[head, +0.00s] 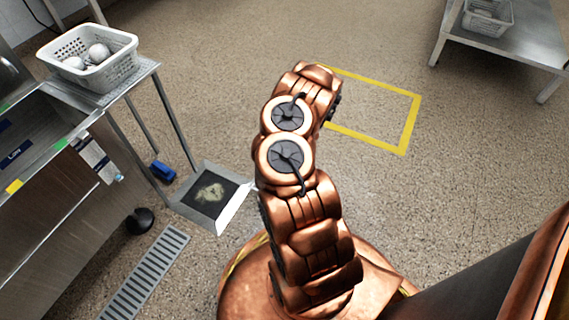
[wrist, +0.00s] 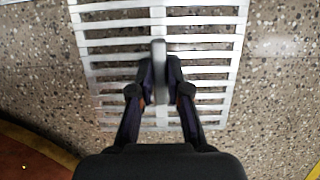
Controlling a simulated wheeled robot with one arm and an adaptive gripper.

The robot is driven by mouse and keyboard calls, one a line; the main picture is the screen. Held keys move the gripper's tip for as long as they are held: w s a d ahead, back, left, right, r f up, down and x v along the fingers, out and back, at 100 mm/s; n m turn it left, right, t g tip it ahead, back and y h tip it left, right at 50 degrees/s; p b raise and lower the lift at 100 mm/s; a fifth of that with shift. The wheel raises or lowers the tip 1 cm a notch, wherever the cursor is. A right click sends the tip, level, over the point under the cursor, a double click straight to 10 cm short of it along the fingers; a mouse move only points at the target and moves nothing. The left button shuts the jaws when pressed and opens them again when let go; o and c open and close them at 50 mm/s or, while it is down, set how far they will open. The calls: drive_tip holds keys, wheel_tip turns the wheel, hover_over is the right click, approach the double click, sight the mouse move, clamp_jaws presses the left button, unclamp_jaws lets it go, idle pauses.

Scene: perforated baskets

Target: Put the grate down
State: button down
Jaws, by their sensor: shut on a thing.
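In the wrist view, the pale metal grate (wrist: 202,38) lies flat beneath my gripper (wrist: 160,72), with rows of slats on both sides of a middle bar. My gripper is shut on its upright grey handle. Speckled floor shows through the slots, and I cannot tell how far the grate is above it. In the head view, my arm hides the gripper and the held grate. A square floor pit (head: 232,212) with a pale metal frame and dark inside is uncovered, left of my arm. A yellow rectangle (head: 407,128) is marked on the floor to the right.
A long slotted channel cover (head: 146,274) lies in the floor at the lower left. A steel counter (head: 50,190) and a stand with a white perforated basket (head: 105,75) are at left. A steel table (head: 515,42) stands at upper right. Floor inside the yellow rectangle looks clear.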

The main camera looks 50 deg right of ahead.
drive_tip(key=shift+w+d+f+b, duration=0.15)
drive_tip(key=shift+w+d, duration=0.6)
drive_tip(key=shift+d, duration=0.6)
drive_tip(key=shift+w+d+f+b, duration=0.15)
drive_tip(key=shift+w+d, duration=0.55)
drive_tip(key=shift+d, duration=0.7)
drive_tip(key=shift+w+d+f+b, duration=0.15)
drive_tip(key=shift+w+d, duration=0.6)
drive_tip(key=shift+d, duration=0.6)
drive_tip(key=shift+f+b, duration=1.05)
drive_tip(key=shift+f, duration=0.7)
drive_tip(key=shift+f, duration=0.1)
drive_tip(key=c, duration=1.1)
unclamp_jaws()
drive_tip(key=shift+c, duration=0.2)
